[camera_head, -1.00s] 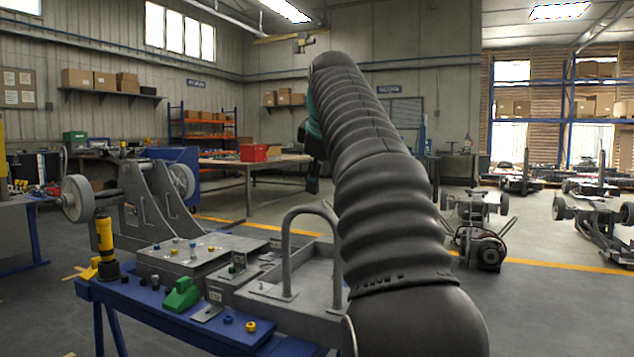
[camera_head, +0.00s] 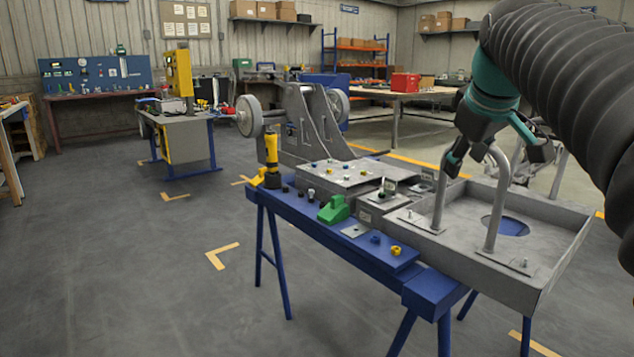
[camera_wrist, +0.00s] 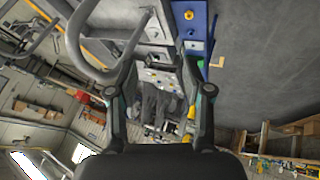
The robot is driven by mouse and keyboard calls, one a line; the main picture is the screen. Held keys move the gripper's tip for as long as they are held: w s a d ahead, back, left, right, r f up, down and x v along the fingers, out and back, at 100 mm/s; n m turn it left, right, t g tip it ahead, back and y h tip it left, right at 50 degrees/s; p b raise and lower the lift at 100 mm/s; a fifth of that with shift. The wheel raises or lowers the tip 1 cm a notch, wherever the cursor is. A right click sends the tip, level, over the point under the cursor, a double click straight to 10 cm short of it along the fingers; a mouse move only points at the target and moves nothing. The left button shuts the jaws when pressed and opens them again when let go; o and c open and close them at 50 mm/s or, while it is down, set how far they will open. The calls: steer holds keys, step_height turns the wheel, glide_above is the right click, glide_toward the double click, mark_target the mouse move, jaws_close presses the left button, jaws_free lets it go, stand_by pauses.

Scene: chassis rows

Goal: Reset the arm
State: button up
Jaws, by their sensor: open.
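My gripper (camera_head: 495,154) is at the right of the head view, at the end of my ribbed dark arm. Its black fingers are spread apart and hold nothing that shows. It hangs over the grey tray (camera_head: 575,211), close to the bent metal handle (camera_head: 496,200); I cannot tell whether they touch. In the wrist view both fingers of my gripper (camera_wrist: 161,90) are apart, and the handle (camera_wrist: 75,40) curves past at upper left.
A blue trestle bench (camera_head: 330,228) carries the tray, a green block (camera_head: 334,210), a yellow-black tool (camera_head: 271,158) and a wheeled grey bracket (camera_head: 305,125). A grey workbench (camera_head: 185,138) stands farther back. The floor at left is clear.

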steer(key=s+a+f+m, duration=0.2)
steer(key=s+a+f, duration=0.2)
steer(key=s+f, duration=0.7)
steer(key=s+a+f+m+g+y+p, duration=0.1)
steer(key=s+a+f+m, duration=0.2)
steer(key=s+f, duration=0.7)
step_height(320, 180, down, 6)
steer(key=shift+s+a+f, duration=0.15)
steer(key=shift+s+a, duration=0.25)
steer(key=shift+a, duration=0.65)
